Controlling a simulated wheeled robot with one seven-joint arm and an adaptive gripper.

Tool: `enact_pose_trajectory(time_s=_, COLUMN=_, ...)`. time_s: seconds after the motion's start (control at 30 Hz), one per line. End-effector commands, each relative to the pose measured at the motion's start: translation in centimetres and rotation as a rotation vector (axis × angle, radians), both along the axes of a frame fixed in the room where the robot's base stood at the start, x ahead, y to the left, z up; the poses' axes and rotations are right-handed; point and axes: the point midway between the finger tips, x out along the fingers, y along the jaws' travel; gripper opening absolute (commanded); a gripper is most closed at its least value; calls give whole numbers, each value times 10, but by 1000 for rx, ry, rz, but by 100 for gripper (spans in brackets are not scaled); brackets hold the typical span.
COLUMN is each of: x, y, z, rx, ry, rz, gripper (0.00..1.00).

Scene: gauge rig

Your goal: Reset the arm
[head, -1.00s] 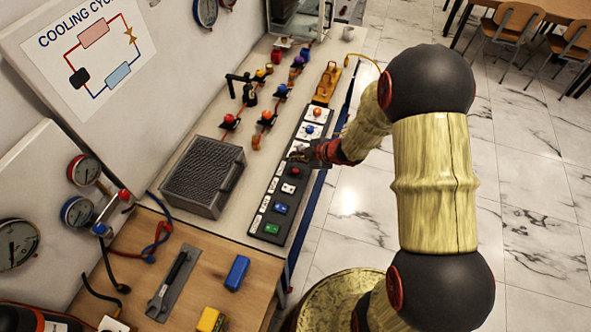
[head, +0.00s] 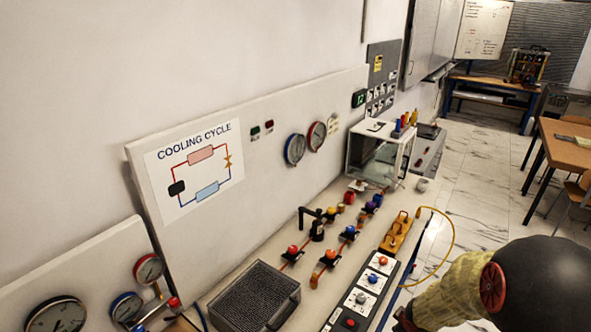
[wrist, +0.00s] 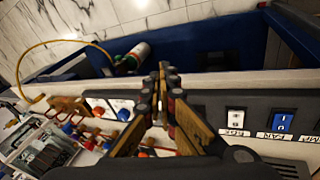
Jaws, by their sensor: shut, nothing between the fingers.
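My gripper (wrist: 165,80) is in the middle of the wrist view, with its two fingers together and nothing between them. It is over the front edge of the bench, beside the dark control panel. In the head view my arm enters at the bottom right, and the gripper's fingertips are cut off or hidden there. The control panel (head: 364,299) carries knobs and buttons and runs along the bench edge. In the wrist view it shows a white switch (wrist: 236,120) and a blue switch (wrist: 283,122) right of the fingers.
A yellow hose (head: 452,235) loops off the bench near my arm. Valves with coloured knobs, a finned grey block (head: 255,297) and a glass-fronted box (head: 376,157) stand on the bench. Gauges (head: 295,149) hang on the wall panel.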

Motion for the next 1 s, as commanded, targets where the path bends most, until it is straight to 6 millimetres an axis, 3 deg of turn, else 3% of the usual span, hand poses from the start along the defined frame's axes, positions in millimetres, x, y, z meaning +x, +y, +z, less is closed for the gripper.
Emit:
enact_pose_trajectory(time_s=0.1, x=-44, y=-15, z=50, rx=-23, ry=56, rz=-266, gripper=0)
enact_pose_trajectory(time_s=0.17, x=-70, y=-12, z=75, rx=-10, ry=80, rz=-390, gripper=0)
enact_pose_trajectory(time_s=0.3, x=-126, y=16, z=124, rx=68, ry=117, rz=-601, gripper=0)
enact_pose_trajectory(time_s=0.5, x=-189, y=75, z=179, rx=239, ry=113, rz=-737, gripper=0)
enact_pose_trajectory(time_s=0.6, x=-208, y=102, z=201, rx=327, ry=69, rz=-737, gripper=0)
enact_pose_trajectory(time_s=0.7, x=-214, y=117, z=223, rx=390, ry=-13, rz=-705, gripper=0)
enact_pose_trajectory(time_s=0.87, x=-217, y=126, z=249, rx=426, ry=-116, rz=-650, gripper=0)
enact_pose_trajectory(time_s=1.0, x=-218, y=130, z=253, rx=433, ry=-136, rz=-629, gripper=0)
